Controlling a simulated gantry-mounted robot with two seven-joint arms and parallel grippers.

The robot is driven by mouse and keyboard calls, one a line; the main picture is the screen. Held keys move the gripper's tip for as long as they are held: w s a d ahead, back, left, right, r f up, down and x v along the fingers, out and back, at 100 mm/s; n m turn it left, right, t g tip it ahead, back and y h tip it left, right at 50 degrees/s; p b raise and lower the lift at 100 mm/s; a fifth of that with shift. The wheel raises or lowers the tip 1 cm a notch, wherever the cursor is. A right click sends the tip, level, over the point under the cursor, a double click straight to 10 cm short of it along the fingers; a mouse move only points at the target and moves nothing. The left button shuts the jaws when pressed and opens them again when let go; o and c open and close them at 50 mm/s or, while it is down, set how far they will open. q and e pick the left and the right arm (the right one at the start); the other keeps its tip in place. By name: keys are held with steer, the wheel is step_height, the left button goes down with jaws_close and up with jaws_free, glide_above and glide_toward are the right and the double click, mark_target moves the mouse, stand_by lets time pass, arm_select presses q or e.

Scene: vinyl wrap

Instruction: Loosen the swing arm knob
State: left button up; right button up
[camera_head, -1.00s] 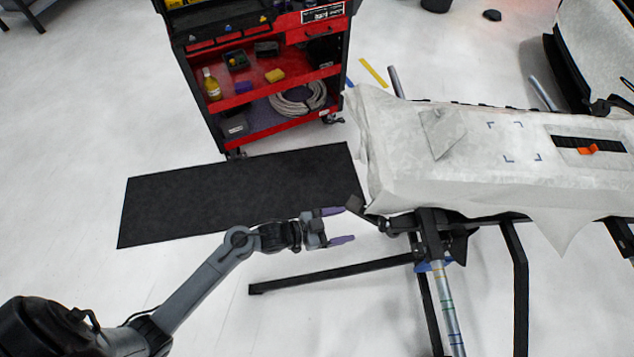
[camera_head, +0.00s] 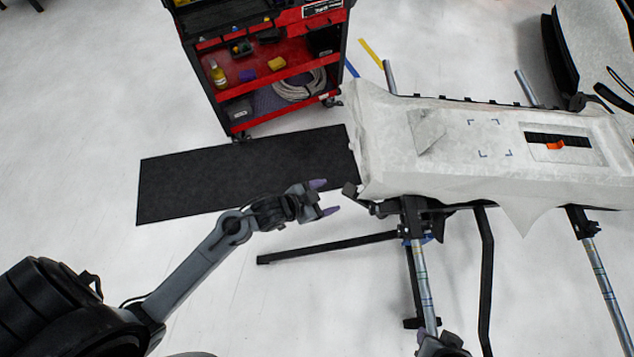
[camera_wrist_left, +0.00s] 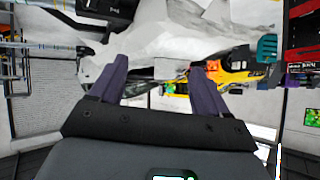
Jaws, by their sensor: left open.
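A small black knob-like part (camera_head: 350,190) sticks out at the near left corner of the stand. I take it for the swing arm knob, though it is small and dark. My left gripper (camera_head: 325,198) is open, its two purple fingers just left of this part and apart from it. In the left wrist view the open fingers (camera_wrist_left: 160,85) have nothing held between them. I cannot make out the knob for sure there. No fingers of my right gripper show.
A white-wrapped panel (camera_head: 400,180) lies on the black stand, with an orange-handled tool (camera_head: 555,145) in its slot. Stand legs (camera_head: 325,248) spread below. A red tool cart (camera_head: 275,70) and a black mat (camera_head: 240,170) stand behind. Bare floor (camera_head: 80,120) lies left.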

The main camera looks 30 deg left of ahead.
arm_select(q)
steer(key=shift+n+g+y, duration=0.4)
steer(key=shift+y, duration=0.3)
steer(key=shift+s+a+r+p, duration=0.2)
steer(key=shift+s+r+p, duration=0.15)
steer(key=shift+r+p, duration=0.45)
steer(key=shift+s+a+r+p, duration=0.15)
steer(key=shift+s+r+p, duration=0.15)
steer(key=shift+r+p, duration=0.5)
steer(key=shift+s+a+r+p, duration=0.2)
steer(key=shift+s+r+p, duration=0.2)
steer(key=shift+r, duration=0.7)
steer(key=shift+w, duration=0.1)
